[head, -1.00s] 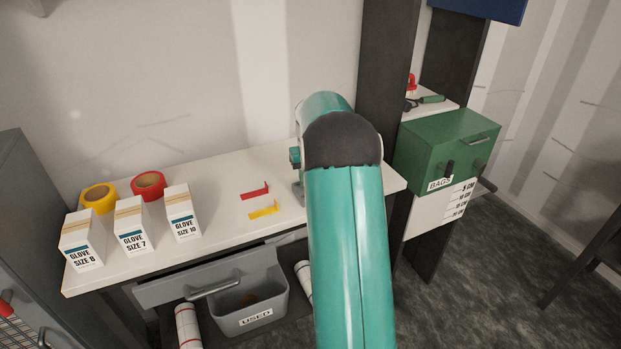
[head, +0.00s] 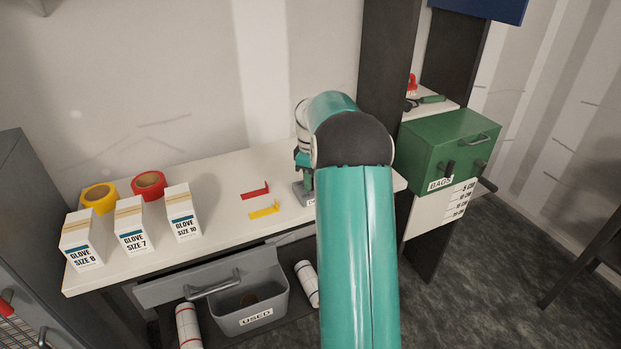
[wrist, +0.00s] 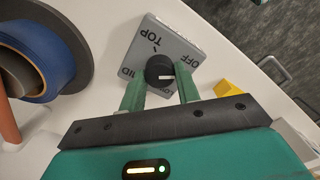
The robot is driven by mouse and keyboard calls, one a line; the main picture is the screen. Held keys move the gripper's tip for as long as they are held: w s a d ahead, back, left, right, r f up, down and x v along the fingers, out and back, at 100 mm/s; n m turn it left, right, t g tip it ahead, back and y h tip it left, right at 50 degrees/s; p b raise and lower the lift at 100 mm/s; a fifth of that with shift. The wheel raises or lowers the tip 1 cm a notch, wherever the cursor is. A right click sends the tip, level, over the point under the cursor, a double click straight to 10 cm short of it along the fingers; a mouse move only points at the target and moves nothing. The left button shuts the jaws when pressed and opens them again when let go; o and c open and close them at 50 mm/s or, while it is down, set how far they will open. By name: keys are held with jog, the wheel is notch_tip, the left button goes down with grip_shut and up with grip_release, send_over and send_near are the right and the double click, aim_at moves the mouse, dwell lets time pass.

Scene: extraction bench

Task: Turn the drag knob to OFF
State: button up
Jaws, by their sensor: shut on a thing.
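In the head view a bit of the grey knob base (head: 304,194) shows beside my arm, which hides most of the gripper and the knob.
On the white bench (head: 225,180) stand glove boxes (head: 133,228), yellow tape (head: 99,198) and red tape (head: 148,185). Red (head: 255,190) and yellow (head: 264,210) brackets lie left of my arm. A green BAGS box (head: 440,150) is right. A blue roll (wrist: 38,52) is near the knob.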

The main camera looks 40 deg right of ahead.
jog(key=shift+r+n, duration=0.1)
jog(key=shift+n, duration=1)
jog(key=o, duration=1)
jog(key=shift+r, duration=6.9)
